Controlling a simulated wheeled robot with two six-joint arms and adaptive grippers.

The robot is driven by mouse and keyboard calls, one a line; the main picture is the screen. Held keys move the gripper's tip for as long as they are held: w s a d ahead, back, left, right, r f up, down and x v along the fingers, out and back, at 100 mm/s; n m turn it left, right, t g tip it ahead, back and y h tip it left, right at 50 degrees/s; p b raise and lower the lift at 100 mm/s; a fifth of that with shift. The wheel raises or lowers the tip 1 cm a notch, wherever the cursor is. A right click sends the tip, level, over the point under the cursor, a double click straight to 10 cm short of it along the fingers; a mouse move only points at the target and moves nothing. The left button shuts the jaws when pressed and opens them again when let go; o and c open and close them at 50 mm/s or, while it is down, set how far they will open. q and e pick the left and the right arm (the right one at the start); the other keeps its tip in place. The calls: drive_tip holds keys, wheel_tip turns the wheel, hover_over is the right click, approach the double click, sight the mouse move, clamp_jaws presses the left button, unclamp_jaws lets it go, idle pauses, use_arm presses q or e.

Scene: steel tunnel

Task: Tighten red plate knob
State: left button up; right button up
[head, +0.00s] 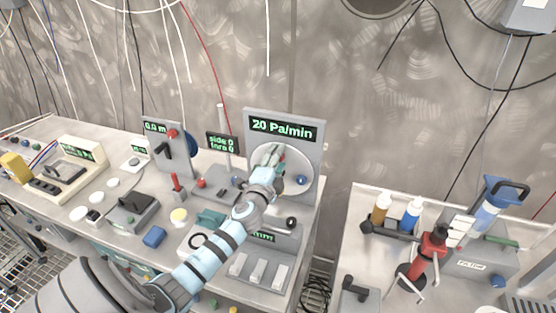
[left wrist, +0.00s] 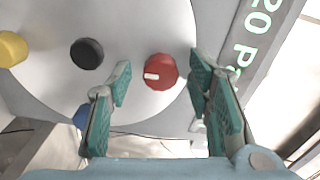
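The red plate knob (left wrist: 160,72) has a white mark pointing left and sits on a round pale plate (left wrist: 110,22) in the left wrist view. My left gripper (left wrist: 159,77) is open, with one green-padded finger on each side of the knob. Gaps show between the fingers and the knob; the depth is hard to judge. In the head view my left gripper (head: 268,156) is in front of the plate (head: 300,162), below the "20 Pa/min" display (head: 284,128). There it hides the red knob. My right gripper is not in view.
The plate also carries a black knob (left wrist: 87,54), a yellow knob (left wrist: 11,49) and a blue knob (left wrist: 82,117). Left of it are a small "side 0" display (head: 221,144) and a lever panel (head: 166,145). A second table with bottles and tools (head: 352,207) stands right, across a gap.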

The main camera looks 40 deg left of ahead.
use_arm(q)
drive_tip(key=v, duration=1.2)
